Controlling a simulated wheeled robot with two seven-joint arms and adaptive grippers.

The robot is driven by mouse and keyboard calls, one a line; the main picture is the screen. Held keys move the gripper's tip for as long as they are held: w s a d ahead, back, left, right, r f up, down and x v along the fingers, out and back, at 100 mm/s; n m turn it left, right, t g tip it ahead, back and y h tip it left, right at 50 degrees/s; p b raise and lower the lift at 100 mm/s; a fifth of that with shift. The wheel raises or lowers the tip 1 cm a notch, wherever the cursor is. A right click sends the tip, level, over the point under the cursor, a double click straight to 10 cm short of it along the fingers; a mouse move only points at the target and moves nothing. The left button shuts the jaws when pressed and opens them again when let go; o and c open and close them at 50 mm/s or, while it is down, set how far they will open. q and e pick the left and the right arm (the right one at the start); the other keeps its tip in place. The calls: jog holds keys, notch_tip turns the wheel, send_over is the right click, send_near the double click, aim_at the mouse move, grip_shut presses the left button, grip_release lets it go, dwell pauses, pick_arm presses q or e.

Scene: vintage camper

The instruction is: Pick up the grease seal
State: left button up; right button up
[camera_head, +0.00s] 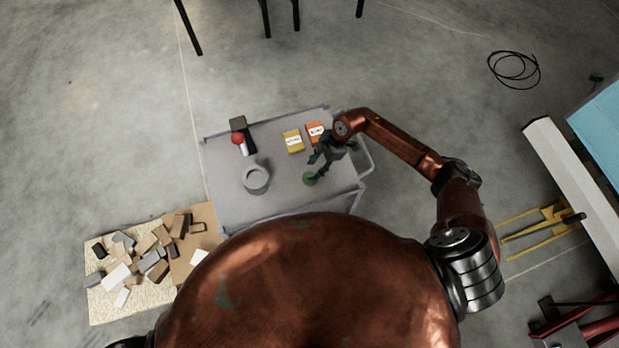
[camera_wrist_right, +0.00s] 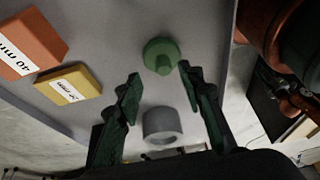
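A small green round piece with a raised middle (camera_head: 309,180) lies on the grey cart top (camera_head: 290,193). A grey ring-shaped piece (camera_head: 256,179) stands to its left on the same top. I cannot tell for sure from looks which is the grease seal; the green piece is nearest my right gripper. My right gripper (camera_head: 317,165) hangs just above and beside the green piece. In the right wrist view, its fingers (camera_wrist_right: 160,75) are spread and empty, with the green piece (camera_wrist_right: 161,56) just beyond the tips and the grey ring (camera_wrist_right: 162,125) between the fingers in the picture. My left gripper is not visible.
A yellow box (camera_head: 293,141) and an orange box (camera_head: 315,132) stand near the gripper. A red ball-topped item (camera_head: 238,138) and a dark block (camera_head: 238,123) are at the back left. The cart has raised edges. Loose blocks (camera_head: 150,260) lie on a mat at lower left.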

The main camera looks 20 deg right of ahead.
aim_at(310, 175)
jog(key=x, duration=0.2)
jog(key=b+x, duration=0.1)
jog(key=x, duration=0.1)
jog(key=shift+s+a+f, duration=0.2)
jog(key=shift+a, duration=0.1)
jog(key=shift+c, duration=0.4)
grip_shut()
jog(key=shift+r, duration=0.1)
